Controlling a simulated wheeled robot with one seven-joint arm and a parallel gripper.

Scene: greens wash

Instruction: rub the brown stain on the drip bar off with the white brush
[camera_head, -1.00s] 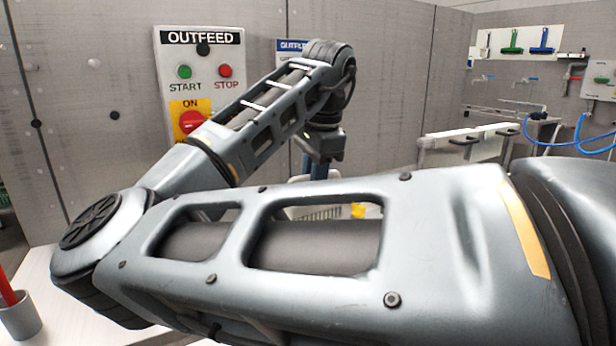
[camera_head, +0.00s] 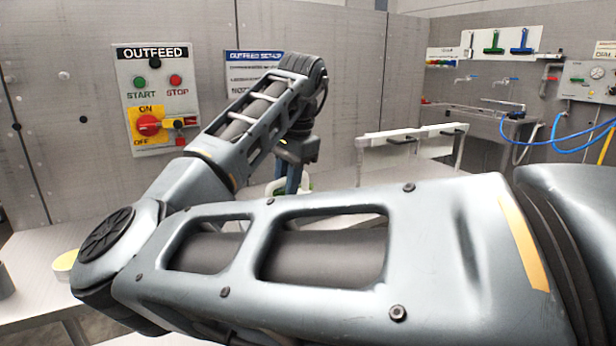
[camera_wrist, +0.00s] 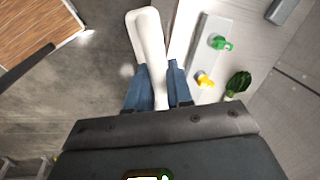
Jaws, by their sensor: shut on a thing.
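My gripper (camera_wrist: 157,70) has two blue fingers shut on a long white thing, which looks like the white brush (camera_wrist: 149,35). The brush points away from the fingers, above a grey floor and beside the edge of a pale table. I cannot make out a brown stain. A white rail (camera_head: 412,134) with dark fittings stands at the back right; I cannot tell if it is the drip bar.
A pale worktop (camera_wrist: 222,75) carries a green item (camera_wrist: 221,43), a yellow item (camera_wrist: 205,80) and dark green leaves (camera_wrist: 238,84). An OUTFEED panel (camera_head: 152,100) hangs on the grey wall. A sink (camera_head: 470,118) with blue hoses stands at the right. My arm blocks much of the head view.

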